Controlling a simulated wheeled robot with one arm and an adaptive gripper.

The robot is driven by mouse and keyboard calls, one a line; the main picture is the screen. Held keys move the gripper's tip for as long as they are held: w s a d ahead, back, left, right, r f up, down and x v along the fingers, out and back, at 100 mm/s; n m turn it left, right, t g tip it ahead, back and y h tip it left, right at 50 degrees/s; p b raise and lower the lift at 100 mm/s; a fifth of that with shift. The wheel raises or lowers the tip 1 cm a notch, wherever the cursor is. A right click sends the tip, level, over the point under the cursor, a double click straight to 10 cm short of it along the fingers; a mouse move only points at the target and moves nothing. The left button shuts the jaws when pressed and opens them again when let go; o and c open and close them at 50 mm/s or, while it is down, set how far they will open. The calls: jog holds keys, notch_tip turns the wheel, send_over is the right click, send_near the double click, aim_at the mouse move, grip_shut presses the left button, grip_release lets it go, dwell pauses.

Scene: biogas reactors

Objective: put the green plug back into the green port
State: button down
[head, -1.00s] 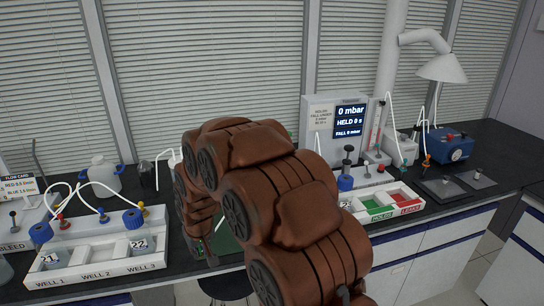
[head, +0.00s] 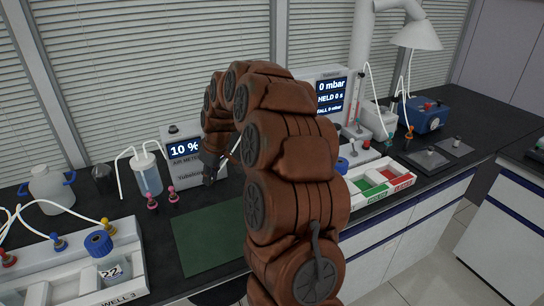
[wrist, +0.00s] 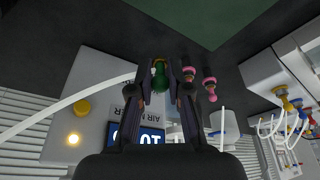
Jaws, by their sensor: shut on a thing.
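My gripper (wrist: 158,72) is shut on a small green plug (wrist: 160,80), seen between the fingertips in the wrist view. In the head view my gripper (head: 210,172) is low in front of the air meter box (head: 183,150), whose screen reads 10 %. The box also shows in the wrist view (wrist: 88,120), with a yellow knob (wrist: 83,109) and a lit button. I cannot make out the green port in either view. The plug is hidden or too small to see in the head view.
Two pink-topped fittings (head: 172,194) stand left of my gripper, near a clear vessel (head: 147,174) with a white tube. A green mat (head: 205,238) lies in front. The white rack (head: 72,290) stands left; a red and green tray (head: 378,183) stands right.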

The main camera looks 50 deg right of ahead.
jog(key=shift+n, duration=0.9)
jog(key=s+d+r, duration=0.1)
jog(key=s+d, duration=0.1)
jog(key=d, duration=0.3)
jog(key=s+d+r+b, duration=0.1)
jog(key=s+d, duration=0.2)
jog(key=d, duration=0.3)
jog(key=s+d+r, duration=0.2)
jog(key=s+d, duration=0.1)
jog(key=d, duration=0.2)
jog(key=shift+s+d, duration=0.25)
jog(key=shift+d, duration=0.05)
jog(key=shift+s+d+f+b, duration=0.1)
jog(key=shift+f+b, duration=0.05)
jog(key=shift+f, duration=0.65)
jog(key=shift+s+d+f+b, duration=0.15)
jog(key=shift+f, duration=0.6)
jog(key=shift+s+d+f+b, duration=0.1)
jog(key=shift+f+b, duration=0.05)
jog(key=shift+f, duration=0.65)
jog(key=shift+s+b, duration=0.1)
jog(key=shift+b, duration=0.3)
jog(key=shift+f+b, duration=0.95)
jog(key=shift+b, duration=0.05)
jog(key=c, duration=1)
grip_release()
jog(key=shift+c, duration=0.2)
jog(key=shift+d+r, duration=0.1)
